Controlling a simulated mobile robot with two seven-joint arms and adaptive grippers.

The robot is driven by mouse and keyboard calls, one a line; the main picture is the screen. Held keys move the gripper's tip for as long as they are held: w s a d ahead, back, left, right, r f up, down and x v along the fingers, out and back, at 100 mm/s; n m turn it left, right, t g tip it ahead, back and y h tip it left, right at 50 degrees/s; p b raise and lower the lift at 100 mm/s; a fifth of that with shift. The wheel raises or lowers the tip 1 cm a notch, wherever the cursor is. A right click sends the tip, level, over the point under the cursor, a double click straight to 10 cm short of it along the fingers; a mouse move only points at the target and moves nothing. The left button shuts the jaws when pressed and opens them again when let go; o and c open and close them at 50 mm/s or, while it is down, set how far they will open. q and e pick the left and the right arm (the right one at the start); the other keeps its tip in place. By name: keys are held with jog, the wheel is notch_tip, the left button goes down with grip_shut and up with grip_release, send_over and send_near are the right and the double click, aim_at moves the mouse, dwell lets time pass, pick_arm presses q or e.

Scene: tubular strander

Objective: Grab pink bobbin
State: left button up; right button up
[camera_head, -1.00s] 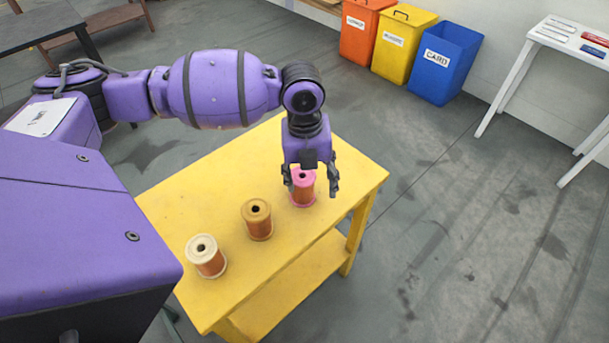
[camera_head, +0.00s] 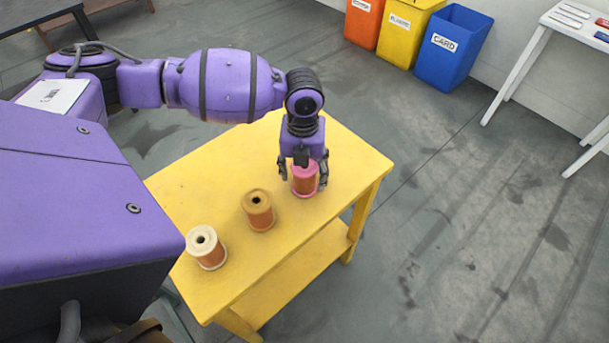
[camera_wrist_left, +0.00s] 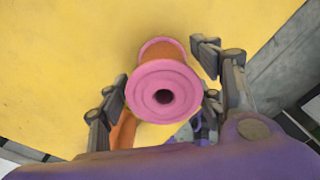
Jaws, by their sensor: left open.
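The pink bobbin (camera_head: 305,181), with pink flanges and copper-coloured winding, stands upright near the far end of the yellow table. My left gripper (camera_head: 304,178) is open and low over it, with one finger on each side. In the left wrist view the pink bobbin (camera_wrist_left: 164,92) shows its round top with a dark centre hole. It lies between the two fingers of the left gripper (camera_wrist_left: 162,98), with a visible gap on the right side. Part of its upper rim is hidden by the gripper in the head view. My right gripper is not in view.
On the yellow table (camera_head: 205,180) stand a tan bobbin (camera_head: 258,211) and a cream bobbin (camera_head: 207,249), in a row nearer to me. Orange, yellow and blue bins (camera_head: 450,50) and a white table (camera_head: 545,25) stand at the back. The floor on the right is clear.

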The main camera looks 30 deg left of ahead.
pick_arm(q)
notch_tip(320, 180, down, 2)
jog(key=shift+w+f, duration=0.1)
jog(key=shift+f, duration=0.15)
jog(key=shift+r, duration=0.1)
grip_shut()
